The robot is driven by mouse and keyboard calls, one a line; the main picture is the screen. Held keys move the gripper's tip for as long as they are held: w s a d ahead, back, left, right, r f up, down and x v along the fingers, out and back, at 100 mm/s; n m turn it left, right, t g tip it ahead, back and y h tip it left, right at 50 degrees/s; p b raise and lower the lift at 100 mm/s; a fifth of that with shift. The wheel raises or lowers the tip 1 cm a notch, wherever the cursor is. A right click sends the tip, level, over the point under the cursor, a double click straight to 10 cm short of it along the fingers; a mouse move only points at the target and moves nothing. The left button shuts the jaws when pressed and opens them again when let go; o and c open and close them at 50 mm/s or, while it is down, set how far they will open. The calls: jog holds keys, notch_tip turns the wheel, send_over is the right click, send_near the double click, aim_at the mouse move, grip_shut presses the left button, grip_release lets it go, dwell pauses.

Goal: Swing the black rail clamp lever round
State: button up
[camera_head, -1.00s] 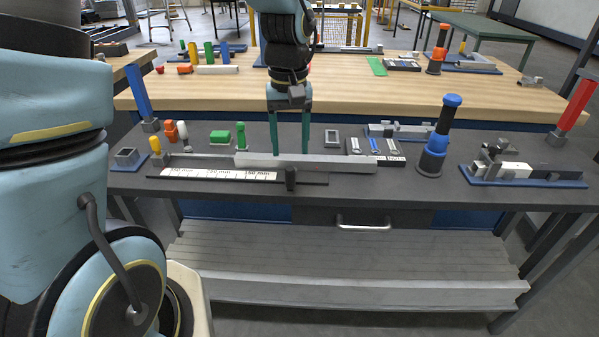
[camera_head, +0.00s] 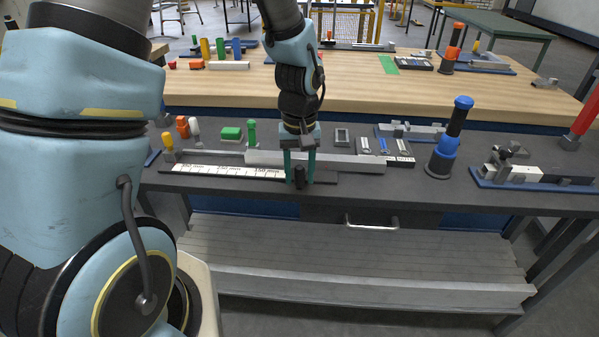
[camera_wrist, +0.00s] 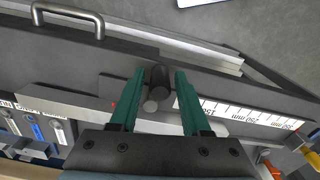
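The black rail clamp lever (camera_head: 299,179) is a short dark upright post at the front of the ruler rail (camera_head: 225,172), near the rail's right end. My gripper (camera_head: 300,183) points down over it, with one teal finger on each side. In the wrist view the lever (camera_wrist: 158,82) stands between the fingertips of my gripper (camera_wrist: 160,76). The fingers are open, with a narrow gap visible on each side of the lever. The lever's foot is partly hidden.
A long grey bar (camera_head: 350,163) lies just behind the lever. A blue-and-black post (camera_head: 442,158) and a fixture on a blue plate (camera_head: 530,182) stand to the right. The drawer handle (camera_head: 372,223) is below the bench edge.

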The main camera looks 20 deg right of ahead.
grip_shut()
dwell(1.1)
